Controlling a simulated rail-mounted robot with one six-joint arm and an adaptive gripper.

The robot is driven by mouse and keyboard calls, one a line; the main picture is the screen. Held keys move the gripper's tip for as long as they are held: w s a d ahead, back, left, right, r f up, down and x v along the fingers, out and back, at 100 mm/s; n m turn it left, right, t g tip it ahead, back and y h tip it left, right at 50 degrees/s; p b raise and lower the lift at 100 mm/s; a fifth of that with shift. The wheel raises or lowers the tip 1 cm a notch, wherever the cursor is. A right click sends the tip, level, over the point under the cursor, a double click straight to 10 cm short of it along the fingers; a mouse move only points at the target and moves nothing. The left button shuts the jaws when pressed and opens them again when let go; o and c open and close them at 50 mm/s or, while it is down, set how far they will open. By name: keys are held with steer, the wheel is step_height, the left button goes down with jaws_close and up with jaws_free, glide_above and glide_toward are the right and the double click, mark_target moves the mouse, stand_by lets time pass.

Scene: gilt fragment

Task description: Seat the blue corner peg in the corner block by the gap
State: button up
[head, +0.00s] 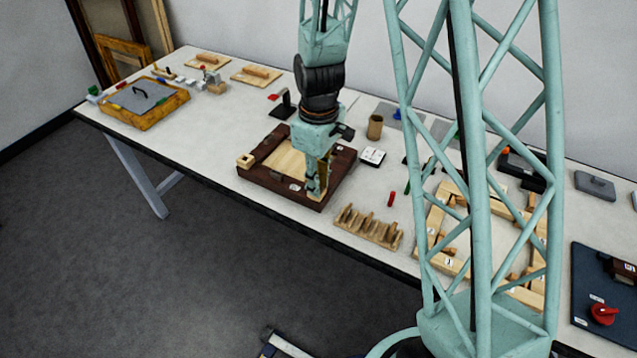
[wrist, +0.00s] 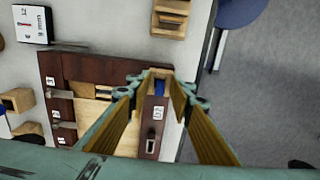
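A dark wooden frame (head: 262,178) with a pale wood floor lies on the table. My gripper (head: 315,192) points down at its front right corner. In the wrist view, my gripper (wrist: 158,82) has its two fingers apart. A small light wood block (wrist: 160,73) shows between the fingertips at the dark frame's corner. A small blue piece (wrist: 159,87), seemingly the peg, shows at the block's near side. I cannot tell how deep it sits or whether a finger touches the block. Another light wood block (head: 245,161) sits at the frame's left corner.
A slotted wooden rack (head: 368,226) stands right of the frame, with a red piece (head: 391,199) behind it. A white square device (head: 372,156) and a brown cup (head: 375,126) are behind right. The table's front edge runs close to the frame.

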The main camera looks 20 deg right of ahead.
steer(key=shift+r, duration=0.2)
stand_by(0.3)
step_height(320, 180, up, 12)
steer(key=p, duration=0.1)
stand_by(0.9)
steer(key=shift+r, duration=0.1)
stand_by(0.5)
steer(key=s+r+m+t, duration=0.1)
steer(key=s+r+m, duration=0.1)
steer(key=s+r, duration=0.55)
steer(key=s+r+m+t, duration=0.15)
steer(key=s+r, duration=0.35)
steer(key=r, duration=0.6)
steer(key=s+r+m, duration=0.2)
steer(key=s+r, duration=0.1)
steer(key=s, duration=0.6)
steer(key=s+r+m+t, duration=0.1)
steer(key=s+r, duration=0.3)
steer(key=s, duration=0.5)
steer(key=shift+r+m, duration=0.15)
steer(key=shift+m, duration=0.7)
steer(key=shift+a+t, duration=0.1)
steer(key=shift+t, duration=0.15)
